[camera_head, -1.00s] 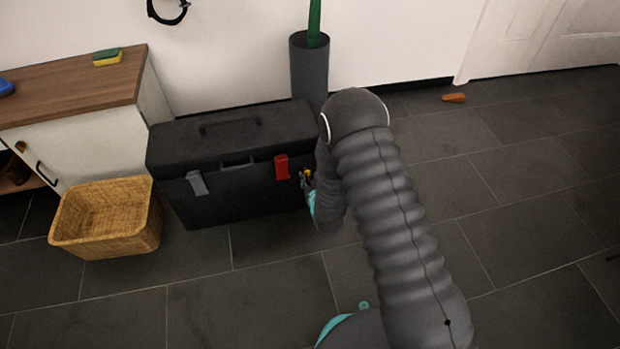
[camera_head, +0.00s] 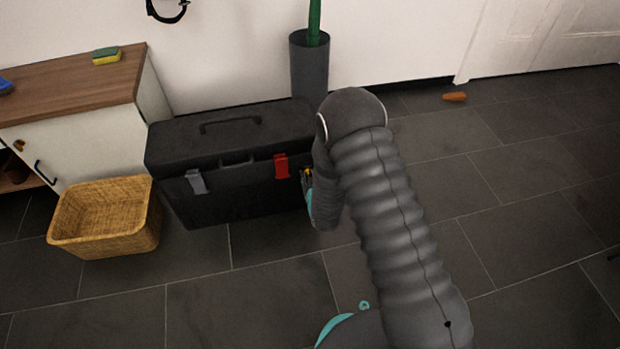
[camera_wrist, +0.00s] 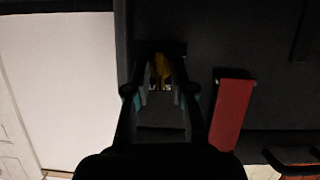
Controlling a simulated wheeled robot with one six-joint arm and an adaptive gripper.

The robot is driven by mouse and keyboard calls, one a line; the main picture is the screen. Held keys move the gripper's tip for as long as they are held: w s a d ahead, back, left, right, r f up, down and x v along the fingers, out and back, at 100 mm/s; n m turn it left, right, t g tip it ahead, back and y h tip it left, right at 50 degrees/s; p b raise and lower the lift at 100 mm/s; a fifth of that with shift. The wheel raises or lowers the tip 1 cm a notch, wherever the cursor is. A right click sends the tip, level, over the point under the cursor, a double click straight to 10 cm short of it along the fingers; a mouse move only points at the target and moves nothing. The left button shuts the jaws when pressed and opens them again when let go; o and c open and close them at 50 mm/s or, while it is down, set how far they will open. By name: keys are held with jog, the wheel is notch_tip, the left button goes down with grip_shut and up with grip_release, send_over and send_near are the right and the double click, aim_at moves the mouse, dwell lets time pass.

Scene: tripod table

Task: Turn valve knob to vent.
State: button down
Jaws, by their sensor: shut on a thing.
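The valve knob is small and yellow. It shows in the wrist view (camera_wrist: 160,66) between my fingertips, against a dark panel. My gripper (camera_wrist: 162,82) is shut on it. Pale marks lie just below the knob, too blurred to read. In the head view, a bit of yellow (camera_head: 307,172) shows at my gripper (camera_head: 306,180), at the right end of the black toolbox's front (camera_head: 235,198). My arm hides most of the gripper there. I cannot tell which way the knob points.
A red latch (camera_head: 281,166) is beside my gripper and also shows in the wrist view (camera_wrist: 232,112). A wicker basket (camera_head: 106,246) stands left of the toolbox. A grey bin (camera_head: 309,72) stands behind. The tiled floor (camera_head: 530,230) at right is mostly clear.

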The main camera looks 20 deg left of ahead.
jog(key=shift+s+a+f+n+t+h+b, duration=0.15)
jog(key=shift+n+t+h+b, duration=0.7)
jog(key=shift+n, duration=1.3)
jog(key=shift+w+a+f+n+t+h+b, duration=0.1)
jog(key=shift+n+t+h+b, duration=0.4)
jog(key=shift+n+t+b, duration=1.2)
jog(key=shift+s+a+f+n+t+h+b, duration=0.15)
jog(key=shift+n+t+h+b, duration=0.45)
jog(key=shift+n, duration=2.05)
jog(key=c, duration=1.3)
grip_release()
jog(key=shift+w, duration=0.1)
jog(key=s, duration=0.4)
jog(key=s+d, duration=0.1)
jog(key=s, duration=0.3)
jog(key=s+d, duration=0.1)
jog(key=s, duration=0.3)
